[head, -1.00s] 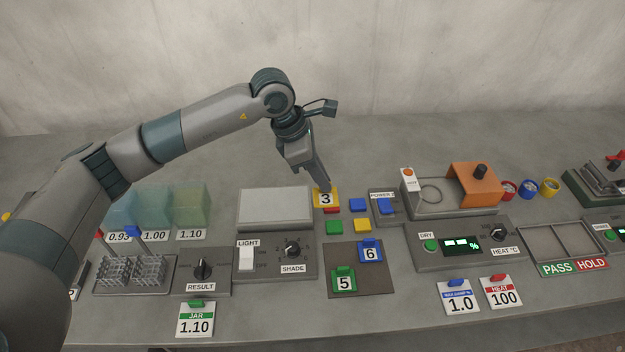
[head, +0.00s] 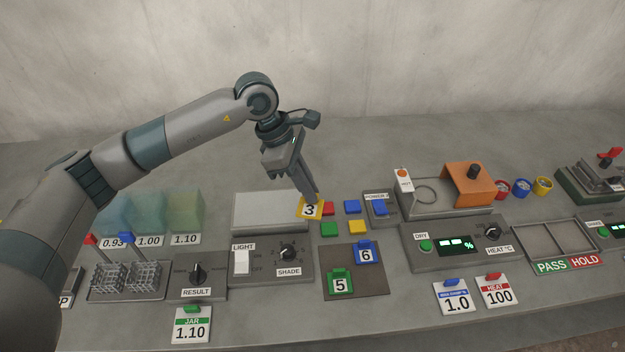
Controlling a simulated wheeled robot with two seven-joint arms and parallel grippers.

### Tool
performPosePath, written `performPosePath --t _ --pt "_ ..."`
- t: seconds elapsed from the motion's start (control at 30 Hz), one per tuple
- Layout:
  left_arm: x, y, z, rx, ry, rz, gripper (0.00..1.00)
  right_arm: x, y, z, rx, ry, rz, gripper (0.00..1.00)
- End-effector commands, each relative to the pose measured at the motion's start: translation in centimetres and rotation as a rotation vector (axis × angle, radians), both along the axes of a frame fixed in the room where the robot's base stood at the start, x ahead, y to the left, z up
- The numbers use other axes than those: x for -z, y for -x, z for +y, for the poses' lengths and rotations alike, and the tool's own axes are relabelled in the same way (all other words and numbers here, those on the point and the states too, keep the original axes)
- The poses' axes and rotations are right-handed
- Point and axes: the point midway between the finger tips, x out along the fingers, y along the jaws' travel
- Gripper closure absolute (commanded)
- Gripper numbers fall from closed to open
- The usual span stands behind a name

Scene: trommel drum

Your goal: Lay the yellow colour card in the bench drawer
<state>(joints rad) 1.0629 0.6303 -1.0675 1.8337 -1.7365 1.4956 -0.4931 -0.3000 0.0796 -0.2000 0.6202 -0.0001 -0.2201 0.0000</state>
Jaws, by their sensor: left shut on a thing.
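The yellow colour card (head: 310,210), marked 3, is at the fingertips of my left gripper (head: 311,200). My left gripper points down and is shut on the card, at the right end of the pale light panel (head: 268,210). Whether the card touches the bench below cannot be told. Green card 5 (head: 340,285) and blue card 6 (head: 366,255) stand on a dark mat (head: 372,284). The bench drawer is not seen in this view. My right gripper is not in view.
Red, blue, green and yellow blocks (head: 358,227) lie just right of the card. A dryer with an orange cover (head: 468,184) stands further right. Wire racks (head: 150,272) and coloured translucent blocks (head: 185,212) are at left. The bench behind is clear.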

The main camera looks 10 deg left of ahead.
Motion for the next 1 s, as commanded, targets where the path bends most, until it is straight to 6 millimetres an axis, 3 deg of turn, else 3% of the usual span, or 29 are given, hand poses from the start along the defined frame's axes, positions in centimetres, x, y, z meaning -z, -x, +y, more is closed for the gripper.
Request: performPosePath --t 0.7,1.0 --pt "-1.5 11.2 8.0 1.354 -0.001 0.002 1.00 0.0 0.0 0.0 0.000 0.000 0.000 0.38" --pt "-2.1 12.8 9.4 1.579 0.000 0.001 1.00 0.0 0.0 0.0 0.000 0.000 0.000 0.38"
